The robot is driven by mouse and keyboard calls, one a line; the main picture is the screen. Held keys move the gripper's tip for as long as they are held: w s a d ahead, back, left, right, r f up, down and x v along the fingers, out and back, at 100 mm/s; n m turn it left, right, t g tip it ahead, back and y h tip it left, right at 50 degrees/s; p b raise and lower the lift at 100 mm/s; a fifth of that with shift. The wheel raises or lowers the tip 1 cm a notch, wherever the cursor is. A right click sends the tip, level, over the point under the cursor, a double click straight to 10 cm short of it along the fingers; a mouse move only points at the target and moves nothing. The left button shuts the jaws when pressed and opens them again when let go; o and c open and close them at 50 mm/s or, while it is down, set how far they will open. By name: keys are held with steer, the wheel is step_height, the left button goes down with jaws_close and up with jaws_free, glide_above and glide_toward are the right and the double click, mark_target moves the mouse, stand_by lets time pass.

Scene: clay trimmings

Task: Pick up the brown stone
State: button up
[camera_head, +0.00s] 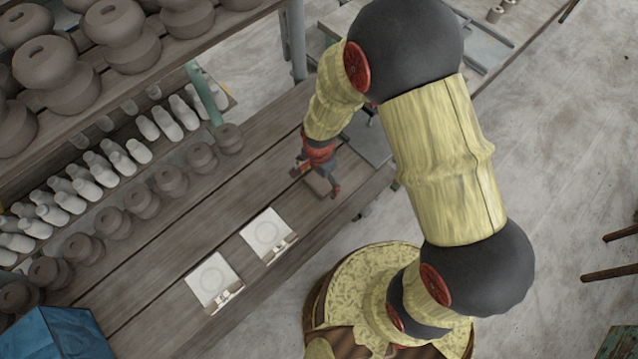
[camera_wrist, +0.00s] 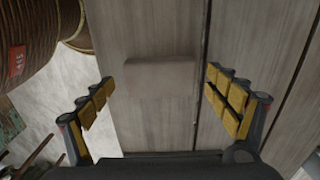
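The brown stone (camera_wrist: 160,77) is a flat, grey-brown rectangular block lying on the wooden table (camera_wrist: 160,30). In the wrist view it sits in the upper middle, between and beyond my fingers. My gripper (camera_wrist: 162,103) is open, with yellow-padded fingers spread wide on both sides of the block and touching nothing that I can see. In the head view my gripper (camera_head: 319,187) is low over the right end of the table. The stone (camera_head: 318,182) shows there partly, between the fingers.
Two white square tiles (camera_head: 211,283) (camera_head: 268,236) lie left of my gripper. Rows of clay pots (camera_head: 141,201) and white bottles (camera_head: 118,160) stand along the table's back. A shelf of large pots (camera_head: 115,35) is above. A barrel (camera_wrist: 40,35) stands beside the table.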

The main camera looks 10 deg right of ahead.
steer(key=shift+c, duration=1.2)
steer(key=c, duration=1.1)
steer(key=shift+c, duration=0.2)
